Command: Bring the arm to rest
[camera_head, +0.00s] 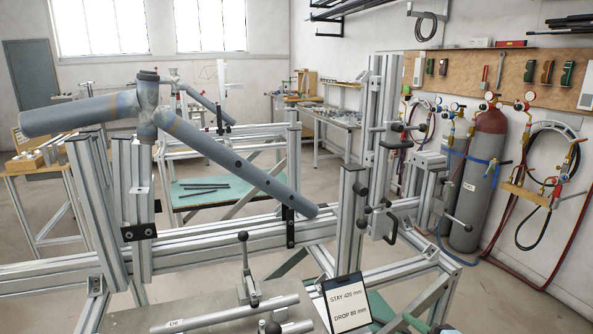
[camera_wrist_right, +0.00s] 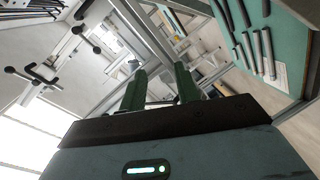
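My right gripper (camera_wrist_right: 160,82) shows in the right wrist view. Its two green fingers stand apart, with nothing visible held between them. The wrist view is tilted, with the workshop and jig rails behind the fingers. In the head view a small green and dark part shows at the bottom edge, right of the card; I cannot tell whether it is my gripper. My left gripper is in neither view. A grey tube frame (camera_head: 225,155) sits in the aluminium jig (camera_head: 190,245), with a wide tube at left and a long tube sloping down to the right.
Loose tubes (camera_head: 225,315) lie at the front, beside a toggle clamp (camera_head: 247,265). A card (camera_head: 346,303) reads STAY 420 mm, DROP 80 mm. Jig posts (camera_head: 377,130) rise at right. Gas cylinders (camera_head: 482,180) and hoses stand by the right wall. Dark rods (camera_wrist_right: 240,30) lie on a green surface.

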